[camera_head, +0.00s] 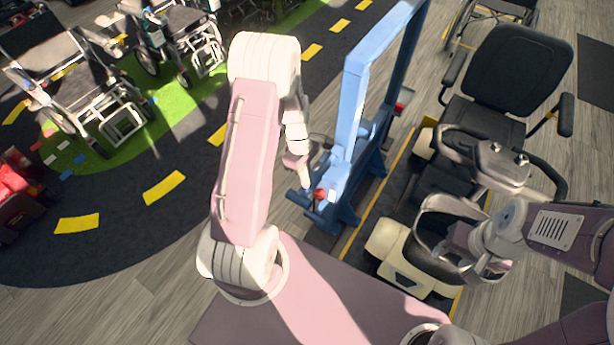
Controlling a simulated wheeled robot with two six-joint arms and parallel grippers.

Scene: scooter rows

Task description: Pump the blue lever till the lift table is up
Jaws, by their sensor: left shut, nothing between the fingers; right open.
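A blue lift frame (355,95) stands upright right of the middle, with a tall loop on top and a blue base (345,205). A short blue bar with a red part (319,195) sticks out low at its left front; I cannot tell for certain which blue part is the lever. My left gripper (306,180) points down just above and beside this bar, shut and empty; I cannot tell whether it touches. My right gripper (488,270) is open at the lower right, over the scooter's front basket. The lift's table top cannot be made out.
A black-seated mobility scooter (510,80) with a cream body (400,245) stands close right of the lift. Several wheelchairs (85,90) stand on green flooring at the upper left.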

